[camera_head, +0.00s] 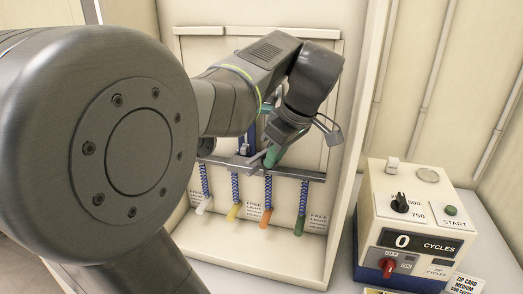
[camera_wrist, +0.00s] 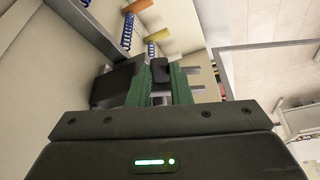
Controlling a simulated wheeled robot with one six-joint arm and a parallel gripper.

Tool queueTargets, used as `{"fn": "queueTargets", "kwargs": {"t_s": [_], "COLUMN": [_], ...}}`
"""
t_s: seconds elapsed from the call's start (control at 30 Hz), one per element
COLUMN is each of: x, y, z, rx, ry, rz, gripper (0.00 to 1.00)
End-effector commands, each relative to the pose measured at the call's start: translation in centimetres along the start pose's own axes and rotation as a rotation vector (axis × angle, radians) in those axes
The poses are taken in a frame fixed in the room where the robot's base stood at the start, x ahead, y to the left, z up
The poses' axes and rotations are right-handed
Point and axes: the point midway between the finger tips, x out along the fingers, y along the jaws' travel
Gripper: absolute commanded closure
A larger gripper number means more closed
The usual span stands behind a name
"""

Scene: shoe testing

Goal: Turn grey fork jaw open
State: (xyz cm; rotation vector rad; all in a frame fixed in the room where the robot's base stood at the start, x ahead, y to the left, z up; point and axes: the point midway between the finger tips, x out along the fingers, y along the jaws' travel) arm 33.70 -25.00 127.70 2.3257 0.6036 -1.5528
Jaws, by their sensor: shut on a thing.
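My gripper (camera_head: 272,155), with green fingers, reaches down to the grey horizontal bar (camera_head: 310,175) inside the cream cabinet. In the wrist view the gripper (camera_wrist: 160,88) is shut on a part of the grey fork jaw. The fork jaw's grey prongs (camera_wrist: 194,71) stick out to the right, beyond the right finger. A black block (camera_wrist: 160,70) shows between the fingers. The fingers hide much of the jaw, so how far it is turned cannot be told.
Blue coiled springs (camera_head: 236,188) hang under the bar with white, yellow, orange and green tubes (camera_head: 298,226). A control box (camera_head: 412,228) with a 0 CYCLES display, a black knob and a red switch stands at right. The cabinet's side wall (camera_head: 362,110) stands close to my arm.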

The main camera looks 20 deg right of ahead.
Motion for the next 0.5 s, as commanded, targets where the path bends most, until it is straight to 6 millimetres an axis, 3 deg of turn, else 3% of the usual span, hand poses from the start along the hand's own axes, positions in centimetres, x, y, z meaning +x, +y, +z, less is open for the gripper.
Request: {"fn": "queueTargets", "kwargs": {"t_s": [0.03,0.07,0.13,0.5], "x": [-0.04,-0.04,-0.03,-0.03], "y": [0.02,0.02,0.02,0.06], "z": [-0.01,-0.01,-0.01,-0.02], "rx": [0.000,0.000,0.000,0.001], "ry": [0.000,0.000,0.000,0.000], "rz": [0.001,0.001,0.001,0.003], "gripper": [1.00,0.76,0.62,0.60]}}
